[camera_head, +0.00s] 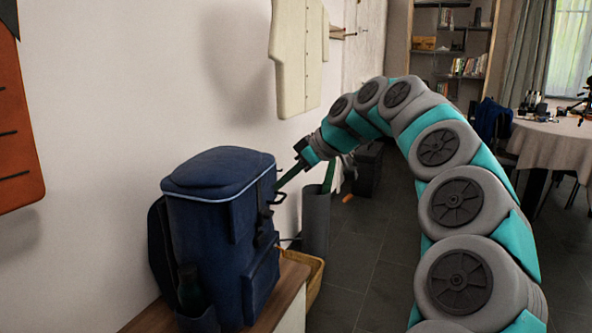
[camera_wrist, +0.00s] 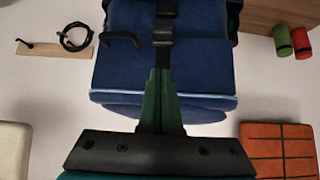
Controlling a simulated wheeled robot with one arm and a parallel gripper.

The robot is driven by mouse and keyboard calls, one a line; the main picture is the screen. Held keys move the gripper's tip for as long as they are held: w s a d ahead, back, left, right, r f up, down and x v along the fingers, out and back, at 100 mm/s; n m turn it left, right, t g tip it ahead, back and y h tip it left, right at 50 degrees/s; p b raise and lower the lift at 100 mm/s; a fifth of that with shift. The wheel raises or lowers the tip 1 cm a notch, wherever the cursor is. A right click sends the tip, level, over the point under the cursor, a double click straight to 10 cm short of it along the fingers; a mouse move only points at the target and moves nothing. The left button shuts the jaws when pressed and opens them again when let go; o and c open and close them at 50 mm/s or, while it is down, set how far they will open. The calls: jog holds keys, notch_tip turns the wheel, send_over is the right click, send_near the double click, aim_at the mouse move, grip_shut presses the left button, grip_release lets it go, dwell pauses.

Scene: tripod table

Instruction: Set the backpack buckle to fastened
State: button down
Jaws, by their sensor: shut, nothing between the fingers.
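The blue backpack (camera_head: 215,215) stands upright on a wooden bench against the wall; its blue body also fills the top middle of the wrist view (camera_wrist: 200,60). A black strap runs down its front, with black buckle parts (camera_wrist: 162,38) on it in the wrist view. I cannot tell whether these parts are joined. In the head view the buckle area (camera_head: 264,239) is small and dark. My gripper (camera_head: 279,186) is at the backpack's upper front edge, its green fingers shut and empty. In the wrist view the fingertips (camera_wrist: 160,72) point at the strap just below the buckle parts; contact is unclear.
A black curved handle (camera_wrist: 122,38) sticks out beside the strap. A grey bin (camera_head: 316,222) and a wicker basket (camera_head: 312,280) stand right of the backpack. A cream garment (camera_head: 298,60) and an orange piece (camera_head: 18,140) hang on the wall. Dark floor (camera_head: 365,245) lies open beyond.

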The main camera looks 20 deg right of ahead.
aim_at(266, 211)
jog(key=shift+w+a+f+p, duration=0.1)
jog(key=shift+w+a+f, duration=0.15)
jog(key=shift+f, duration=0.8)
jog(key=shift+w+a+f+p, duration=0.1)
jog(key=shift+w+a+f, duration=0.15)
jog(key=shift+f, duration=0.75)
jog(key=shift+w+a+f+p, duration=0.1)
jog(key=shift+w+a+f, duration=0.15)
jog(key=shift+f, duration=0.8)
